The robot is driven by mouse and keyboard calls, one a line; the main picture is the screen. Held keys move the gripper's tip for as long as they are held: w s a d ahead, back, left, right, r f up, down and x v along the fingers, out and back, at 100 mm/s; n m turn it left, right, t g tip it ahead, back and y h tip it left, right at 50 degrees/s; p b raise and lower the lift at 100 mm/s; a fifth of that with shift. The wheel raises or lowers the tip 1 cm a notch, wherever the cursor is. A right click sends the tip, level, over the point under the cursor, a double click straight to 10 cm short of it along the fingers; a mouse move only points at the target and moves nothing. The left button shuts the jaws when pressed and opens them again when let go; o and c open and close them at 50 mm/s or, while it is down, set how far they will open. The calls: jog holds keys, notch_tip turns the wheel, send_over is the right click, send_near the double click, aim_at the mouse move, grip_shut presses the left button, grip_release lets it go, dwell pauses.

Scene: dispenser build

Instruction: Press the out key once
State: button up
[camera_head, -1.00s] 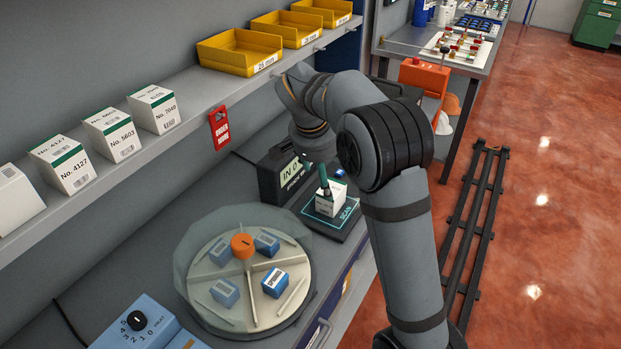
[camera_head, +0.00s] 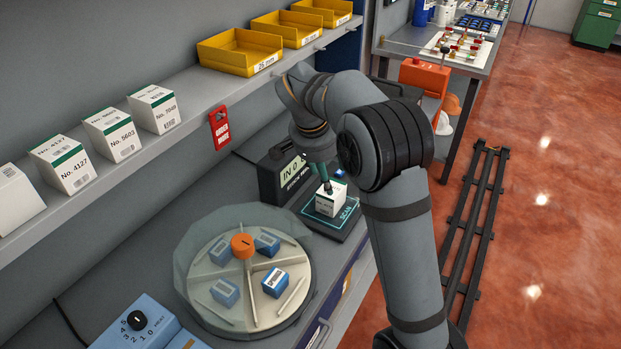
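A dark counter unit (camera_head: 271,183) stands at the back of the bench, with a pale display reading "IN 0" and a small label below it. I cannot make out an out key; my arm covers part of the unit. A flat dark scan pad (camera_head: 345,226) marked "SCAN" lies in front of it. A white box with a green top edge (camera_head: 330,206) sits on the pad. My gripper (camera_head: 324,183) points down with its dark green fingers at the box's top. I cannot tell whether they touch the box or how far apart they are.
A round turntable (camera_head: 209,290) with a clear cover, orange knob and several blue boxes stands in front of the pad. A blue dial box (camera_head: 137,330) is at lower left. A shelf (camera_head: 205,95) above holds white boxes and yellow bins. A red tag (camera_head: 220,128) hangs from it.

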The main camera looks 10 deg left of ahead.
grip_shut()
dwell(0.5)
dwell(1.3)
